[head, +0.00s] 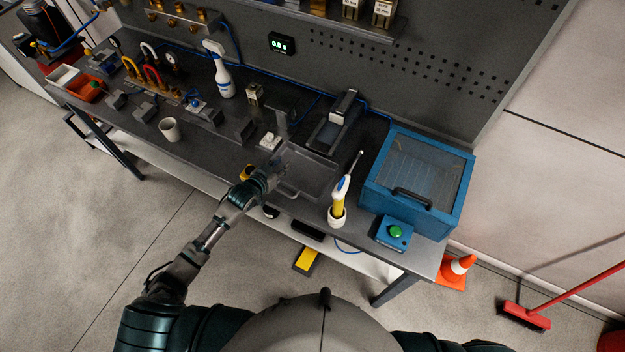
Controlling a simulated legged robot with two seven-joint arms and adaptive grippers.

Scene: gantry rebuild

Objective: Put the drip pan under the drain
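A shallow grey tray that looks like the drip pan (318,178) lies on the bench, near its front edge, with a pale handle on its near left side. My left gripper (275,172) is at the tray's left edge, close to the handle. Its fingers are small and dark here, and I cannot tell whether they touch the tray or are open or shut. A dark device with a raised block (336,122) stands right behind the tray. I cannot clearly make out a drain. My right gripper is not in view.
A yellow-and-white tool in a white cup (338,214) stands right of the tray, beside a blue box with a clear lid (413,180). A green button box (394,233) sits at the front. A white mug (170,130) and spray bottle (220,75) stand left.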

